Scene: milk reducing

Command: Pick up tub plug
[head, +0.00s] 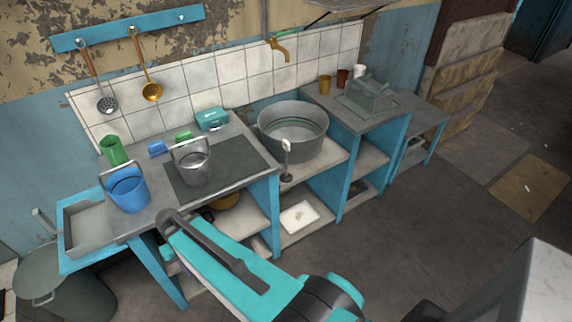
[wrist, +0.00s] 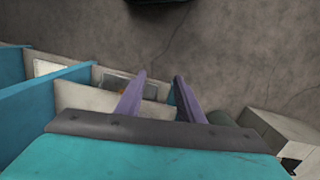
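A slim upright piece with a pale top and a dark round foot, which looks like the tub plug (head: 287,160), stands at the front of the large grey metal tub (head: 272,140) in the head view. I cannot tell whether it touches the tub. My gripper (wrist: 160,77) shows in the wrist view as two purple fingers with a gap between them and nothing in it. It is over the floor and lower shelves, away from the plug. In the head view my teal arm hides most of the gripper. The plug does not show in the wrist view.
A blue bucket (head: 128,190) and a metal bucket (head: 193,165) stand on the left counter. A grey crate (head: 368,98) sits on the right counter. Blue shelf panels (wrist: 40,103) border the gripper's left in the wrist view. The floor (head: 420,230) at right is open.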

